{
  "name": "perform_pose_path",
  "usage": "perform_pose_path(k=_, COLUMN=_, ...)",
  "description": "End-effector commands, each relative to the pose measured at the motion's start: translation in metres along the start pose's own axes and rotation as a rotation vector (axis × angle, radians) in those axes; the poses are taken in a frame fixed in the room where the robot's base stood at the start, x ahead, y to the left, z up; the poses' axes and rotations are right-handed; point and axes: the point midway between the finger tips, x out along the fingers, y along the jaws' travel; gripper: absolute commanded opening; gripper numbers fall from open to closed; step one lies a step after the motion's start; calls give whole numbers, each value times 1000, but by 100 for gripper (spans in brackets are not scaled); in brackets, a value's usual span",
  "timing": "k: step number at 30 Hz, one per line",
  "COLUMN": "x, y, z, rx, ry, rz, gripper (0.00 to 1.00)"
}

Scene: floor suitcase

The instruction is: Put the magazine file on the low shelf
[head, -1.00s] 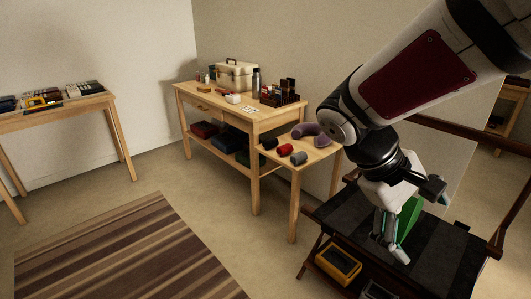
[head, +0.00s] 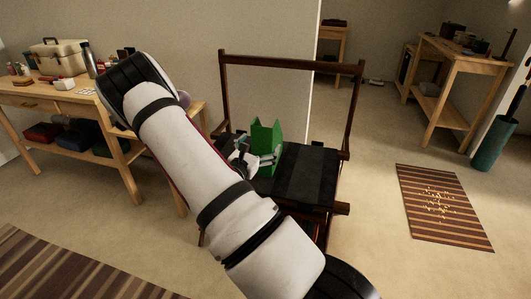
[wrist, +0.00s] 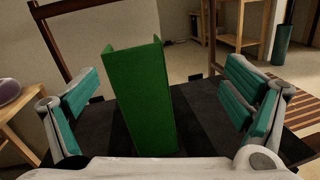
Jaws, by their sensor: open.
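The magazine file is an upright green, open-topped box (head: 265,140) standing on the dark strapped top of a wooden rack (head: 305,175). In the wrist view the file (wrist: 140,100) stands between my two spread teal-padded fingers, left of the middle, with clear gaps on both sides. My gripper (head: 254,156) is open and low beside the file in the head view, partly hidden by my arm. I cannot tell for certain which surface is the low shelf; a lower shelf (head: 65,160) with dark and red folded items shows under the left workbench.
The left workbench (head: 35,95) holds a cream case (head: 62,56) and a flask. The rack has a tall back frame (head: 290,63). Striped rugs (head: 440,205) lie on the floor. Another wooden table (head: 460,60) and a teal bin (head: 494,143) stand at right.

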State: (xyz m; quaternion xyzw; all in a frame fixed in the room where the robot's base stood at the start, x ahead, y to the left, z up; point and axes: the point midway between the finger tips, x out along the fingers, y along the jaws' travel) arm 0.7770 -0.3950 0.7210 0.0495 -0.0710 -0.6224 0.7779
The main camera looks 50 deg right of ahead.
Motion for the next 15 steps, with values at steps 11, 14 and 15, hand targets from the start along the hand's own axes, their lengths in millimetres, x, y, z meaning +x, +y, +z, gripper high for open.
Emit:
perform_pose_path(k=11, x=12, y=8, z=-77, rx=-162, ry=63, rz=173, gripper=94)
perform_pose_path(k=14, x=27, y=10, z=-78, rx=-161, ry=61, rz=172, gripper=94)
perform_pose_path(k=15, x=35, y=12, z=-79, rx=-161, ry=61, rz=172, gripper=94)
